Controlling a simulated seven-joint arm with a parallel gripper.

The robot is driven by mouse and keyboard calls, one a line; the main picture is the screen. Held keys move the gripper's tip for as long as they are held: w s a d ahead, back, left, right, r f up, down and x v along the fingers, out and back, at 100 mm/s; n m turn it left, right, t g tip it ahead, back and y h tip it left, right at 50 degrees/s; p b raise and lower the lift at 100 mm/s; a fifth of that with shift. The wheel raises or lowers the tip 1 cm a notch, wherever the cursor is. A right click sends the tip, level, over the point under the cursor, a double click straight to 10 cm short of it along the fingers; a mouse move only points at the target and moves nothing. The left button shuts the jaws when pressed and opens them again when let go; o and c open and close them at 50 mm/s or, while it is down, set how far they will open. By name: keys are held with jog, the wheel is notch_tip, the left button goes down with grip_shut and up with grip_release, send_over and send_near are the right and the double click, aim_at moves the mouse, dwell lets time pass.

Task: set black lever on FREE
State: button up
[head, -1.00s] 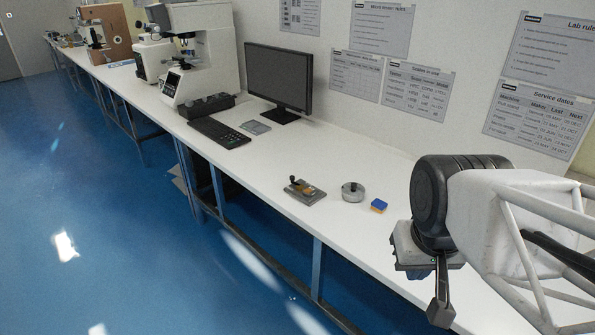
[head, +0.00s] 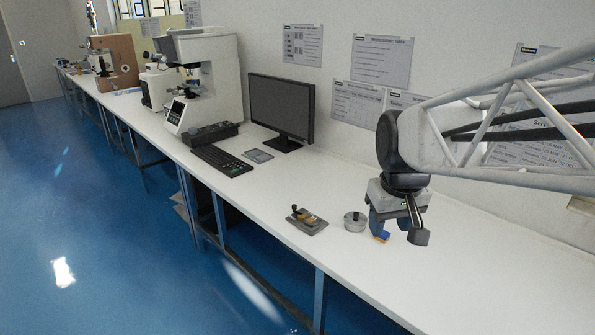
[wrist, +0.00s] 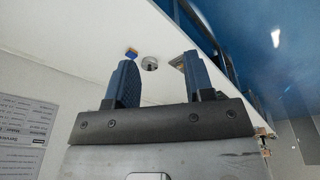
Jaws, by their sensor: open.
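A small grey device (head: 307,221) with an upright black-knobbed lever (head: 295,208) and a brownish part lies near the front edge of the white bench in the head view. No FREE marking is legible. In the wrist view the device is mostly hidden behind the right finger. My gripper (head: 380,221) hangs over the bench to the right of the device, apart from it. In the wrist view my gripper (wrist: 158,75) has its two blue fingers spread with nothing between them.
A round metal piece (head: 355,221) and a blue-and-yellow block (head: 381,238) sit right of the device, the block partly hidden by my gripper. A monitor (head: 281,108), keyboard (head: 222,160) and white tester (head: 207,90) stand farther left. The bench right of my gripper is clear.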

jog(key=w+a+n, duration=0.2)
jog(key=w+a, duration=0.1)
jog(key=w, duration=1.2)
jog(key=n+g, duration=0.2)
jog(key=n, duration=0.6)
send_over(294, 205)
jog(key=f, duration=2.5)
jog(key=shift+s+d+f, duration=0.15)
jog(key=shift+s+d, duration=0.1)
jog(key=shift+s, duration=0.05)
jog(key=shift+w+a+f, duration=0.15)
jog(key=shift+w+f, duration=0.05)
jog(key=shift+f, duration=0.15)
jog(key=shift+f, duration=0.1)
jog(key=shift+f, duration=3.8)
